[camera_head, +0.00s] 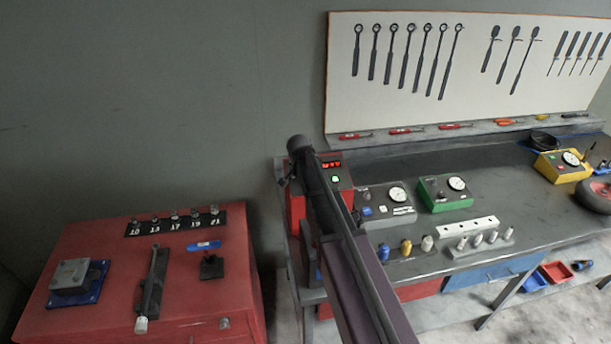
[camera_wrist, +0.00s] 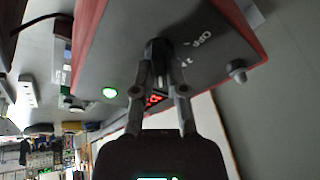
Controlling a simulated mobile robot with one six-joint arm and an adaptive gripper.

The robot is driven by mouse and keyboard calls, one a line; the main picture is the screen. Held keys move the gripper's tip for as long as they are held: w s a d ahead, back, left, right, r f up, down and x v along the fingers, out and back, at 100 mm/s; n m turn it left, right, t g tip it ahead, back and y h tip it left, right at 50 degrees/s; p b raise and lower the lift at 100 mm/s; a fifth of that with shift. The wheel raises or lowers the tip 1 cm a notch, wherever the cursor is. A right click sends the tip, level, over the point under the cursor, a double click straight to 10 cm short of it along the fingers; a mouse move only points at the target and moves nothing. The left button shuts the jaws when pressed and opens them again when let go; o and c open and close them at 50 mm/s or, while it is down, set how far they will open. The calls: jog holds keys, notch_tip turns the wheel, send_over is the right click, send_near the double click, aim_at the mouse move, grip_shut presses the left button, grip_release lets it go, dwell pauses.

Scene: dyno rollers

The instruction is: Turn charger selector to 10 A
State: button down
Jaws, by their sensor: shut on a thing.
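The battery charger (camera_head: 297,208) is a red box at the left end of the workbench, with a lit red display and a green light. In the wrist view its grey panel (camera_wrist: 112,50) fills the top, with the green light at the left. The selector (camera_wrist: 157,48) is a dark knob on that panel, with an "OFF" mark and a partly hidden second mark to its right. My gripper (camera_wrist: 161,70) has both fingers closed around the knob. Its pointer and any 10 A mark are hidden. In the head view my arm hides the selector and fingertips.
A small grey knob (camera_wrist: 236,70) sticks out near the panel's corner. Beside the charger stand a grey gauge box (camera_head: 378,205) and a green gauge box (camera_head: 440,200). A red cabinet (camera_head: 100,240) with tools is at the left. A tool board (camera_head: 430,80) stands behind.

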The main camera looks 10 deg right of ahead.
jog(key=shift+s, duration=0.1)
jog(key=c, duration=0.7)
grip_release()
jog(key=shift+n, duration=0.4)
